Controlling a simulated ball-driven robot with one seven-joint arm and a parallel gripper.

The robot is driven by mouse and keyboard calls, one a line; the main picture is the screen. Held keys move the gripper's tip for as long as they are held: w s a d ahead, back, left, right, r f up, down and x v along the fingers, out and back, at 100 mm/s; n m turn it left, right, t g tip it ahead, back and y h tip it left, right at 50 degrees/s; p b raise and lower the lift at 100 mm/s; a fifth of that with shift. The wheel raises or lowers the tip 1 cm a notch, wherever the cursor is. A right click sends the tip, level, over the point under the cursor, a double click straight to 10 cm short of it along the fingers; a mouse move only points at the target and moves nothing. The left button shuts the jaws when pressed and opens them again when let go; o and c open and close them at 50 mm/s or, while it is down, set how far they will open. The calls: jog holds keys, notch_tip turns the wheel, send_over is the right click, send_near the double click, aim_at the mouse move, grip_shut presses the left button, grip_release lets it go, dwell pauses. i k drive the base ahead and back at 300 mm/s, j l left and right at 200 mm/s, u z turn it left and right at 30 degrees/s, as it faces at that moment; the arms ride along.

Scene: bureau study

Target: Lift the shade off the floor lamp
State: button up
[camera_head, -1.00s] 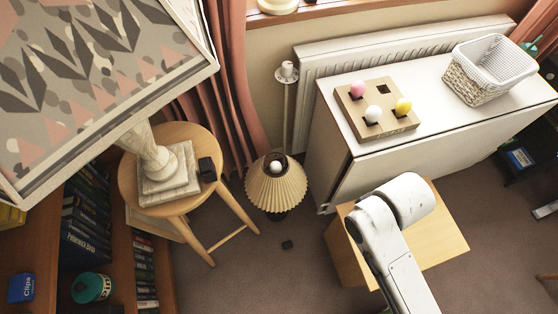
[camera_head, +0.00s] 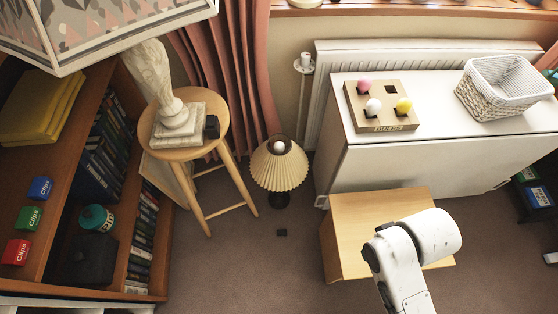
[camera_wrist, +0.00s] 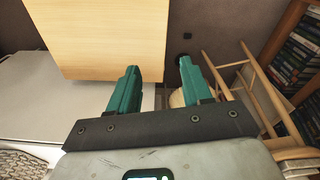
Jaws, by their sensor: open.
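A small lamp with a cream pleated shade (camera_head: 279,166) stands on the floor between the round stool and the white cabinet in the head view. Its dark base shows under the shade, and a white bulb shows in the shade's top opening. My gripper (camera_wrist: 160,85) is open and empty, seen in the wrist view; in the head view only my white arm shows. A cream patch, likely the pleated shade (camera_wrist: 177,98), shows beyond the fingers, partly hidden by the right one. A second lamp with a large patterned shade (camera_head: 130,22) and pale stone base stands on the stool.
The wooden stool (camera_head: 216,125) is left of the pleated lamp. A low wooden box (camera_head: 350,215) and the white cabinet (camera_head: 420,160) are right of it. A thin white stand (camera_head: 303,95) is behind. A small dark block (camera_head: 281,232) lies on otherwise open carpet in front.

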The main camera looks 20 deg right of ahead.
aim_at(273, 171)
jog(key=i+j+z, duration=0.15)
jog(key=i+j, duration=0.15)
jog(key=i+j+z, duration=0.35)
jog(key=i+j, duration=0.2)
jog(key=j, duration=0.3)
